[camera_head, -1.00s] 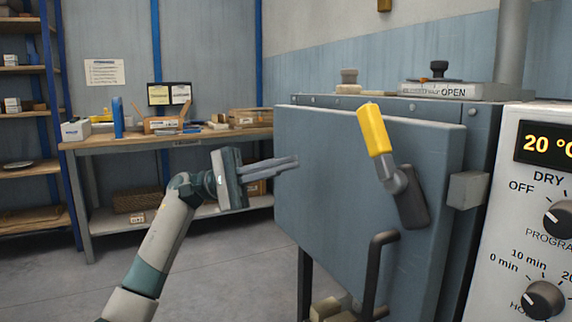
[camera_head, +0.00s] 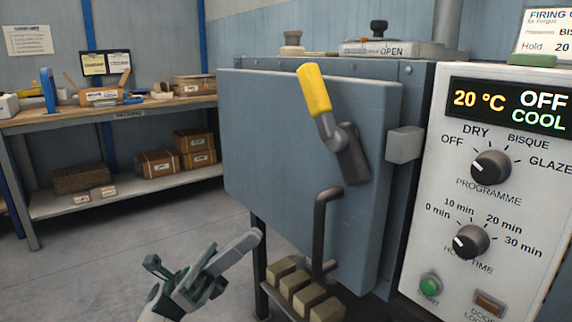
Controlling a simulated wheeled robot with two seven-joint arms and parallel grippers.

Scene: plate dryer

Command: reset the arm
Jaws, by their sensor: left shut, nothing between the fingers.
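My left gripper (camera_head: 250,240) is low in the view, left of the dryer's legs and below the lower left of its door. Its fingers are together and hold nothing, and it stands apart from the door. The grey-blue door (camera_head: 260,135) looks shut. Its yellow-tipped lever (camera_head: 315,92) points up and slightly left. A dark bar handle (camera_head: 320,230) is on the door below the lever. My right gripper is out of view.
The control panel (camera_head: 480,200) at right reads 20 °C, OFF, COOL. Several tan blocks (camera_head: 303,290) lie under the dryer. A workbench (camera_head: 100,112) with boxes stands at the back left. The floor (camera_head: 110,255) between is clear.

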